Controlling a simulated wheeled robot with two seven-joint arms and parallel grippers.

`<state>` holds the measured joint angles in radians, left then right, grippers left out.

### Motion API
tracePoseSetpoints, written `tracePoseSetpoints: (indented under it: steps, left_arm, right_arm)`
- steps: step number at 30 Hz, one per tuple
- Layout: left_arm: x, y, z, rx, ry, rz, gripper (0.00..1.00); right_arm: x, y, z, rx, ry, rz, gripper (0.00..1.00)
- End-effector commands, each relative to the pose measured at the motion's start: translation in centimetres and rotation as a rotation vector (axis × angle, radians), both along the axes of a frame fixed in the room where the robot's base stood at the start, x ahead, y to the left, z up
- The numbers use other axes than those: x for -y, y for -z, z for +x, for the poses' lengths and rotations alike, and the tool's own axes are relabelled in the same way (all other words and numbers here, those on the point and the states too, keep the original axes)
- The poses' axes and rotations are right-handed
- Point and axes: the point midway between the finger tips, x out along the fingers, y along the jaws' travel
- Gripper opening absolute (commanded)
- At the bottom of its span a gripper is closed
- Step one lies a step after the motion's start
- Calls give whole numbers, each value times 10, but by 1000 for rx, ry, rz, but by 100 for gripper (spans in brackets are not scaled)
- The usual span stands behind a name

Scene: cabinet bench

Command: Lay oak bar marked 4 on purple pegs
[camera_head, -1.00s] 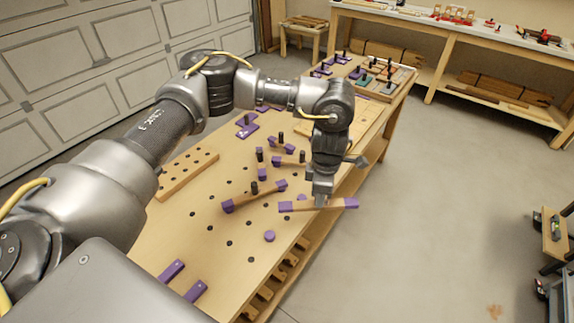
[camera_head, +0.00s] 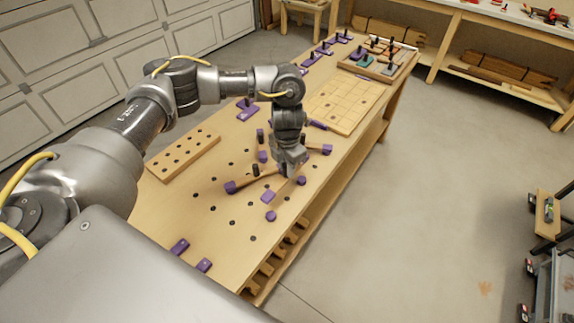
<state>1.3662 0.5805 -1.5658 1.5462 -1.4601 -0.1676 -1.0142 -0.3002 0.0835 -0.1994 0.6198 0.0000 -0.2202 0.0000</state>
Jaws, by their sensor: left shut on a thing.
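My left gripper (camera_head: 291,172) is shut on an oak bar (camera_head: 281,185) with purple ends, gripped near its middle. The bar slants from a near purple end (camera_head: 268,196) to a far purple end (camera_head: 327,149); any number on it is too small to read. Two round purple pegs stand on the bench just right of the bar, the near one (camera_head: 271,216) and the far one (camera_head: 301,181). The bar looks roughly in line with the pair but offset left of it, and I cannot tell its height. My right gripper is not in view.
On the bench (camera_head: 165,222), another purple-ended bar (camera_head: 240,183) lies left of my gripper, near dark posts. A wooden block with holes (camera_head: 183,153) lies farther left. Purple pieces (camera_head: 180,246) lie near the front. A tray (camera_head: 378,66) and gridded board (camera_head: 343,105) are farther back.

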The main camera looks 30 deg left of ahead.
Motion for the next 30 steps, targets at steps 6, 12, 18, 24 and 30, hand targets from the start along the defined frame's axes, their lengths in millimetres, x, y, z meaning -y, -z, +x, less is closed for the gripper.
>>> tracePoseSetpoints:
  steps: [6,12,18,24,30]
  left_arm:
    - [0,6,0,1,1,0,0]
    - [0,6,0,1,1,0,0]
    - [0,12,0,0,1,0,0]
    - [1,28,1,0,1,-1,0]
    - [1,52,1,-1,1,-1,0]
  right_arm:
    - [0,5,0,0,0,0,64]
    - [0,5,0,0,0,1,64]
    - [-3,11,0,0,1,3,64]
    - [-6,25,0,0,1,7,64]
    - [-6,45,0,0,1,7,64]
